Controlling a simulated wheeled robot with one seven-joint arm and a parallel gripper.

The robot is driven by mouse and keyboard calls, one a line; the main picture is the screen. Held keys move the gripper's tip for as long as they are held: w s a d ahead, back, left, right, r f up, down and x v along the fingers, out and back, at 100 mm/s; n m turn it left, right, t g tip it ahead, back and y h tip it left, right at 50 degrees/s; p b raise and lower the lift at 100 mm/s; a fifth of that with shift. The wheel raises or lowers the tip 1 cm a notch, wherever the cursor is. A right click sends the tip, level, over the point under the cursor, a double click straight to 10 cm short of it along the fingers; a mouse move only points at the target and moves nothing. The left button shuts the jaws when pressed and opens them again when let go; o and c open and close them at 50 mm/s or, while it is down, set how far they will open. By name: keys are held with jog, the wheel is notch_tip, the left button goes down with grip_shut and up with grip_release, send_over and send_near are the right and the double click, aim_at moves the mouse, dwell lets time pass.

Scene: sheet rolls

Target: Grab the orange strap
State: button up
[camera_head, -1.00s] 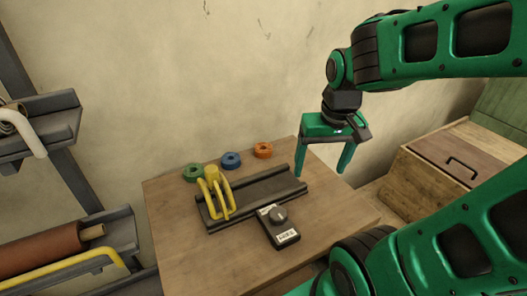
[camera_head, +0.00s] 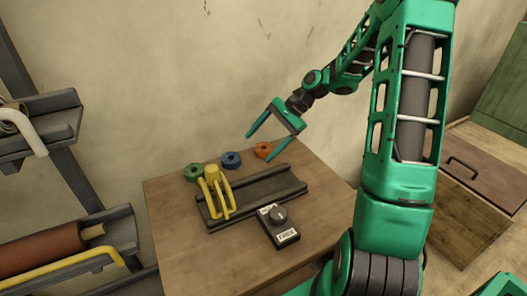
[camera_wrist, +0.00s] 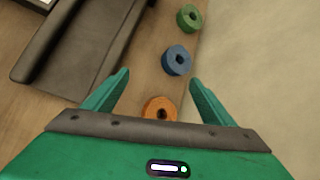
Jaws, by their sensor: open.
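The orange strap (camera_head: 263,150) is a small rolled ring lying on the wooden table near its back edge. In the wrist view the orange strap (camera_wrist: 160,108) shows between my two fingers, close to the palm edge, which hides its lower part. My gripper (camera_head: 259,148) is open and empty, with its fingers pointing down and left around the strap's place in the head view. In the wrist view my gripper (camera_wrist: 160,78) has its fingers wide apart. I cannot tell how high above the strap it is.
A blue roll (camera_head: 231,160) and a green roll (camera_head: 194,172) lie left of the orange one. A dark tray (camera_head: 265,190) with a yellow clamp (camera_head: 216,192) and a dial box (camera_head: 279,226) lie in front. The wall (camera_head: 180,80) stands behind the table.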

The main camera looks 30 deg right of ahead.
aim_at(270, 147)
jog(key=d+m+y, duration=0.1)
jog(key=d, duration=0.1)
jog(key=w+d+f+m+t+y, duration=0.1)
jog(key=d+m, duration=0.1)
jog(key=d+f+m+y, duration=0.1)
jog(key=d, duration=0.2)
jog(key=shift+w, duration=0.3)
jog(key=d+m, duration=0.1)
jog(key=d, duration=0.1)
jog(key=d+m+t+y, duration=0.1)
jog(key=d, duration=0.1)
jog(key=s+d+f+m+t+y, duration=0.1)
jog(key=d+m, duration=0.1)
jog(key=d, duration=0.1)
jog(key=shift+t, duration=0.4)
jog(key=x, duration=1)
jog(key=shift+a+f, duration=0.2)
jog(key=shift+a, duration=0.05)
jog(key=c, duration=1.2)
